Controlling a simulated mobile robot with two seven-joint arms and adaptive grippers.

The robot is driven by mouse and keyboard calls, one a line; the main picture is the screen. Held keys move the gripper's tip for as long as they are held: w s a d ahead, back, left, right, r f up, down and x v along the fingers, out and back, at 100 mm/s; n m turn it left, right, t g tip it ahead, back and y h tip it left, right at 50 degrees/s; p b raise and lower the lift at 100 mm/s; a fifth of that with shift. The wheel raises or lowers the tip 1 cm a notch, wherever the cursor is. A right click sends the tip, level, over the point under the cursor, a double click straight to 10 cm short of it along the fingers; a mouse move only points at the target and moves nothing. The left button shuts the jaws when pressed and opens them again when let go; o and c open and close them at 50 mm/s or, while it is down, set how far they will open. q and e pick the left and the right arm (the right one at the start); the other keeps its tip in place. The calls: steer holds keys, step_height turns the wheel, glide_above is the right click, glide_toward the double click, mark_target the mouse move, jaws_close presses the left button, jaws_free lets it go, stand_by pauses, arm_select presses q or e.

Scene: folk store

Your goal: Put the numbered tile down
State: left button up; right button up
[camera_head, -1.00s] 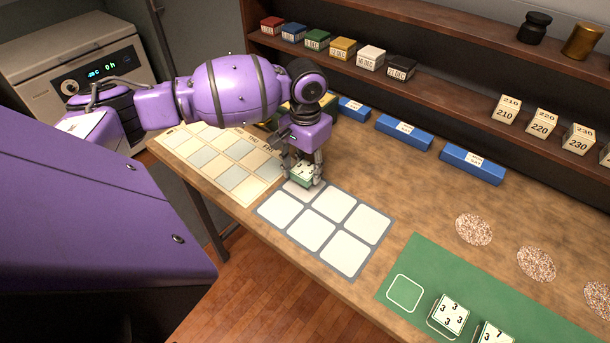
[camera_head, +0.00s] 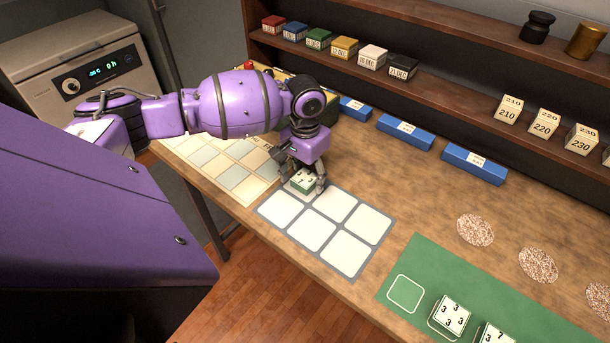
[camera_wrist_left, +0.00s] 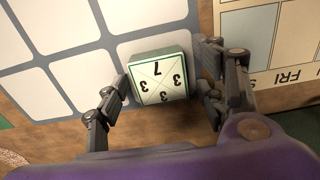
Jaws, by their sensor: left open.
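The numbered tile (camera_head: 302,181) is a small block with a white top, black digits and green sides. It sits on the back left white square of the grey grid mat (camera_head: 372,243). In the left wrist view the tile (camera_wrist_left: 158,76) shows a 7 and several 3s. My left gripper (camera_head: 305,186) is open, with one finger on each side of the tile. In the wrist view my left gripper (camera_wrist_left: 162,82) has its left fingertip very near the tile and a small gap on the right. My right gripper is not in view.
A calendar-like board (camera_head: 222,160) lies just left of the mat. Blue blocks (camera_head: 405,131) stand along the back. A green mat (camera_head: 436,268) at the front right holds more number tiles (camera_head: 449,314). Shelves behind hold boxes. The mat's other squares are clear.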

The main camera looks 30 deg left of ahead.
mark_target(305, 178)
arm_select(q)
steer(key=shift+r, duration=0.1)
step_height(305, 178, up, 12)
steer(key=shift+p, duration=0.35)
